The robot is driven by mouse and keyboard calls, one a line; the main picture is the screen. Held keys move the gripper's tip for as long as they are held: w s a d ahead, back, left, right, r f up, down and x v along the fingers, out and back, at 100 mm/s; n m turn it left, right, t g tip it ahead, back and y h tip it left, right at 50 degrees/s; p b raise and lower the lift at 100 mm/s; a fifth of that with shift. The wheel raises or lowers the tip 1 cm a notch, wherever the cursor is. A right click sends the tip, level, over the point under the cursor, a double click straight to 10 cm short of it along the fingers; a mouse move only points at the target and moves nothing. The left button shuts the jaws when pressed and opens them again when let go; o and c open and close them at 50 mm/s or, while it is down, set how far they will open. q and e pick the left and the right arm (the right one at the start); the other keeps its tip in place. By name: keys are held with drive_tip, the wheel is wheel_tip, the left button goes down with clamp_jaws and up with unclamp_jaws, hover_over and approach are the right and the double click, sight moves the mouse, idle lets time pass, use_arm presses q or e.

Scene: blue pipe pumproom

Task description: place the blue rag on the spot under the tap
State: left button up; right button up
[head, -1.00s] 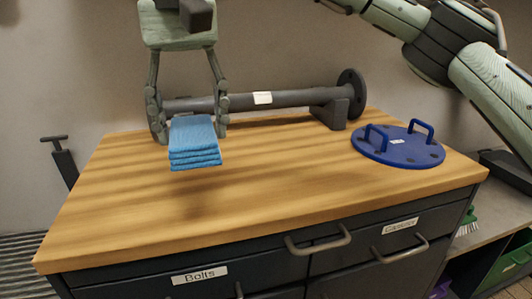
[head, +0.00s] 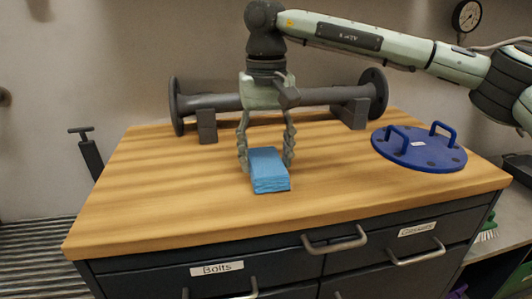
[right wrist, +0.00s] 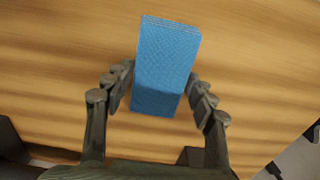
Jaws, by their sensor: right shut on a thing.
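The blue rag (head: 268,171) is a thick folded stack with layered edges. My right gripper (head: 266,164) is shut on it, one finger on each long side, above the front middle of the wooden worktop. I cannot tell whether the rag touches the wood. In the right wrist view the rag (right wrist: 166,65) sits between the fingers of the same gripper (right wrist: 158,92) and sticks out beyond them. No tap and no marked spot show in these views. My left gripper is not in view.
A grey flanged pipe (head: 300,97) rests on blocks along the back of the worktop (head: 170,205). A blue round plate with two handles (head: 419,148) lies at the right. Drawers labelled Bolts (head: 217,269) are below. A gauge (head: 466,16) is on the wall. The worktop's left side is clear.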

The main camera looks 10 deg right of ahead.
drive_tip(key=shift+f, duration=0.1)
drive_tip(key=o, duration=1.1)
